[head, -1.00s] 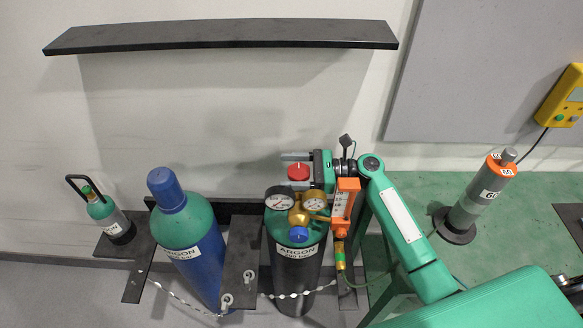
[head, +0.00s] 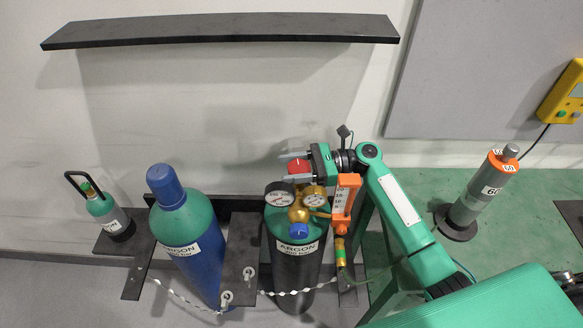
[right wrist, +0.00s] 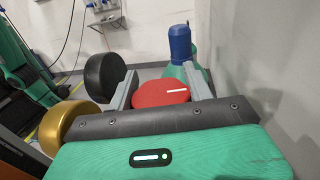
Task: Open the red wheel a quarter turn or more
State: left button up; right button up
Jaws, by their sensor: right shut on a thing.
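The red wheel (head: 299,166) sits on top of the regulator of the black-and-green argon cylinder (head: 296,262). In the right wrist view the wheel (right wrist: 150,97) lies between my two grey fingers, with a white mark slanting slightly on its top. My right gripper (head: 296,167) comes in from the right and is shut on the wheel, one finger on its far side and one on its near side. The wheel's underside and stem are hidden. My left gripper is not in view.
Two gauges (head: 279,195), a blue knob (head: 299,231) and an orange flowmeter (head: 346,201) crowd close below the wheel. A blue-capped argon cylinder (head: 182,245) stands to the left. A black shelf (head: 220,31) hangs on the wall above.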

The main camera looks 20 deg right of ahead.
jog(key=shift+s+n+g+b, duration=0.15)
jog(key=shift+n+g+b, duration=0.15)
jog(key=shift+n+g, duration=1.05)
jog(key=shift+s+n+g+b, duration=0.2)
jog(key=shift+n+g, duration=0.55)
jog(key=shift+g, duration=1.2)
jog(key=o, duration=1)
jog(key=shift+d, duration=0.1)
jog(key=shift+c, duration=0.2)
jog(key=shift+t, duration=0.3)
